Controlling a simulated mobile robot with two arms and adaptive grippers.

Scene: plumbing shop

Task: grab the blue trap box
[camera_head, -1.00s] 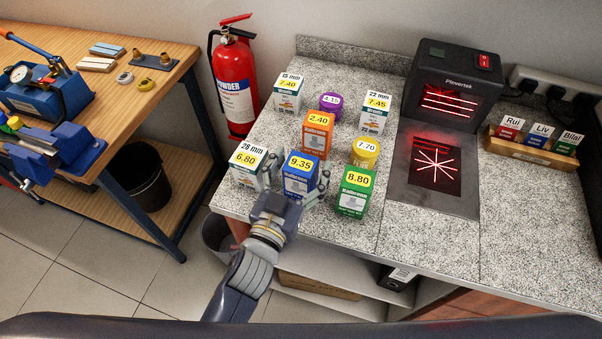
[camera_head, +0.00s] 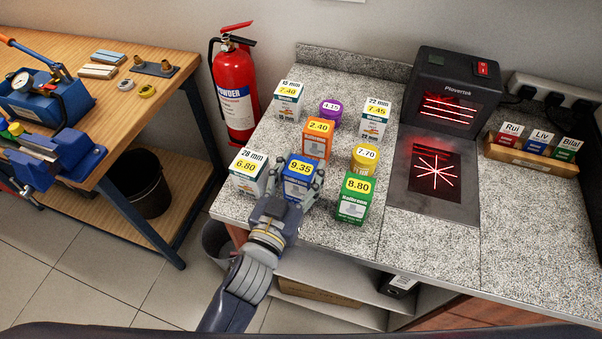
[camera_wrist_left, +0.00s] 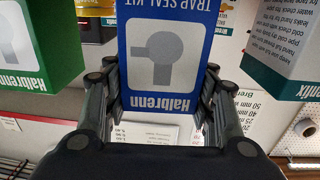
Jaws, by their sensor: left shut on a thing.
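The blue trap box (camera_head: 298,182) has a 9.35 label and stands at the front of the speckled counter, between a white 28 mm box (camera_head: 248,176) and a green box (camera_head: 354,200). My left gripper (camera_head: 294,190) is shut on the blue box, with one finger along each side. In the left wrist view the blue box (camera_wrist_left: 167,40) shows "TRAP SEAL KIT" and a grey pipe picture, and the fingers of my left gripper (camera_wrist_left: 160,100) flank it. My right gripper is in neither view.
An orange box (camera_head: 317,140) stands behind the blue box, and a yellow tub (camera_head: 363,161) stands behind the green one. Further back are a purple tub (camera_head: 330,112) and two white boxes. A black scanner (camera_head: 452,90) stands to the right.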

